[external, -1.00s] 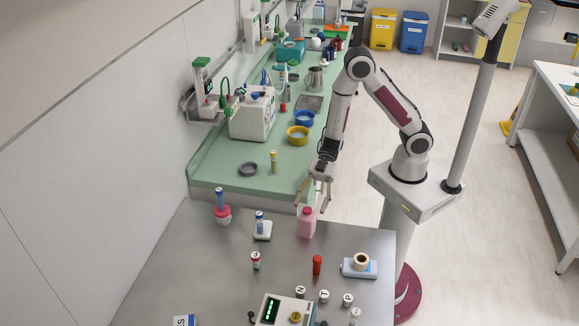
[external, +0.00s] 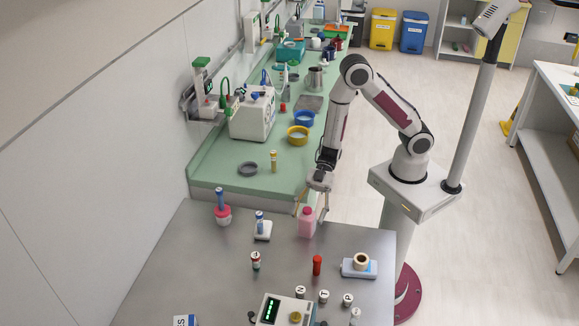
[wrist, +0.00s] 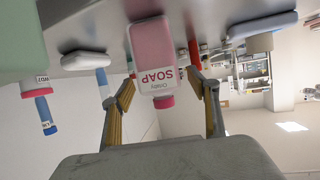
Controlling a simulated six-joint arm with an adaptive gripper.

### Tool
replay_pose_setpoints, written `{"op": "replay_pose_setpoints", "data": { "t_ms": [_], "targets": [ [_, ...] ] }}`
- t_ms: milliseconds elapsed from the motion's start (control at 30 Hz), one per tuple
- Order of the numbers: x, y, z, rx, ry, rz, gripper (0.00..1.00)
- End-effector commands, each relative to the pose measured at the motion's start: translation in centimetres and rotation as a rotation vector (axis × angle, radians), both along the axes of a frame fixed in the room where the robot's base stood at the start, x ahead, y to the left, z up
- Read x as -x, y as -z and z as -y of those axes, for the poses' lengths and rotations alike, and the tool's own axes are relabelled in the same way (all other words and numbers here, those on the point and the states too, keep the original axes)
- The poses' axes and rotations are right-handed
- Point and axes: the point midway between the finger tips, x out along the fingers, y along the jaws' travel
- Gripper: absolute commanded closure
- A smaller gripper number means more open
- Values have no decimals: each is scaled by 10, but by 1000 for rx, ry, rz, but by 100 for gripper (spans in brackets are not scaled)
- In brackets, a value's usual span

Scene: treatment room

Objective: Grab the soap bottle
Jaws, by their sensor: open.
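The soap bottle (external: 307,223) is pink with a darker pink cap and stands upright at the far edge of the grey metal table. In the wrist view the soap bottle (wrist: 154,58) appears upside down, with its "SOAP" label readable and its cap toward my gripper. My gripper (external: 309,211) is open above and around the bottle's upper part. In the wrist view my gripper (wrist: 163,93) has one finger on each side of the cap, with visible gaps. I cannot tell whether a finger touches the bottle.
On the metal table (external: 190,270) stand a blue-capped tube in a red holder (external: 222,212), a white holder with a tube (external: 262,230), a red tube (external: 317,265) and a tape roll on a blue-white block (external: 360,265). The green counter (external: 225,175) lies behind.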

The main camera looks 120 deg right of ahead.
Motion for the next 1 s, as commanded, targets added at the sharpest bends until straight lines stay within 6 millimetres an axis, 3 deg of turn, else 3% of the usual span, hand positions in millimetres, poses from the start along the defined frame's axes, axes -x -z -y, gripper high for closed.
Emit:
{"op": "replay_pose_setpoints", "data": {
  "t_ms": [233,733,767,933,967,1000],
  "targets": [
    [-10,5,-8,0,0,0,40],
    [-11,5,-8,-1,0,-1,40],
    [-11,5,-8,-1,0,-1,43],
    [-11,5,-8,-1,0,-1,87],
    [-11,5,-8,-1,0,-1,93],
    [-11,5,-8,0,1,0,93]
  ]
}}
